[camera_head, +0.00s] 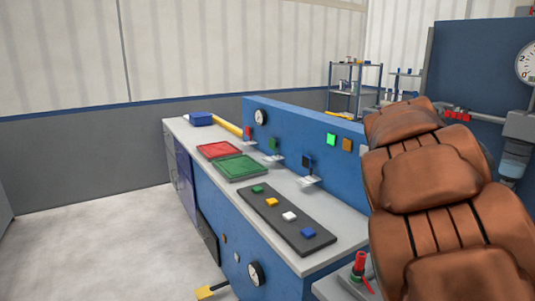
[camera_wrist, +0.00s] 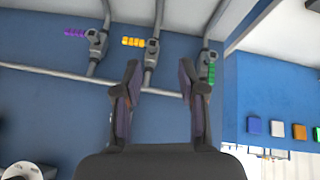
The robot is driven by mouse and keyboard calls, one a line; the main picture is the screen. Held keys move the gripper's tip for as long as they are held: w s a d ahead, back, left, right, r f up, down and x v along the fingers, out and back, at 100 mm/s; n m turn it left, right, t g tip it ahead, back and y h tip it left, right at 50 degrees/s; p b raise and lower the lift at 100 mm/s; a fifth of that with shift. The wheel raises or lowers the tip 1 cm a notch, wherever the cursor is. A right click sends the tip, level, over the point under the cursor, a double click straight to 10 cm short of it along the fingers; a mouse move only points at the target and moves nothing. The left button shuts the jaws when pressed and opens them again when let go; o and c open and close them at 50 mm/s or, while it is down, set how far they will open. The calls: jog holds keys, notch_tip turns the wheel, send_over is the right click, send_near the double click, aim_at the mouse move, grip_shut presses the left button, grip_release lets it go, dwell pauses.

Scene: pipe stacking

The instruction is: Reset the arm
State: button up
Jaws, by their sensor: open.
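My gripper (camera_wrist: 160,85) shows in the wrist view with its two dark fingers spread apart. It is open, and nothing is between the fingers. Beyond the fingers is a blue panel (camera_wrist: 62,115) with grey pipes. A purple-handled valve (camera_wrist: 82,32), a yellow-handled valve (camera_wrist: 133,42) and a green-handled valve (camera_wrist: 211,73) sit on the pipes. The fingers overlap the pipes in the picture; I see no contact. The gripper cannot be made out in the head view.
In the head view a long workbench (camera_head: 178,127) holds a red tray (camera_head: 218,150), a green tray (camera_head: 236,167), a blue bin (camera_head: 201,119) and a dark board (camera_head: 272,211) with coloured blocks. A blue divider (camera_head: 290,131) stands behind them. The floor (camera_head: 100,245) at left is clear.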

jog(key=s+a+f+n+g+y+p, duration=0.1)
jog(key=s+a, duration=0.4)
jog(key=s, duration=0.5)
jog(key=s+a+f+n+g+y+p, duration=0.1)
jog(key=s+a+f+n, duration=0.4)
jog(key=s, duration=0.6)
jog(key=s+a+f+n+g+y+p, duration=0.2)
jog(key=s+a+f+n+y+p, duration=0.1)
jog(key=s+a, duration=0.4)
jog(key=s+n+y, duration=0.1)
jog(key=s, duration=0.2)
jog(key=shift+s+f+p, duration=0.3)
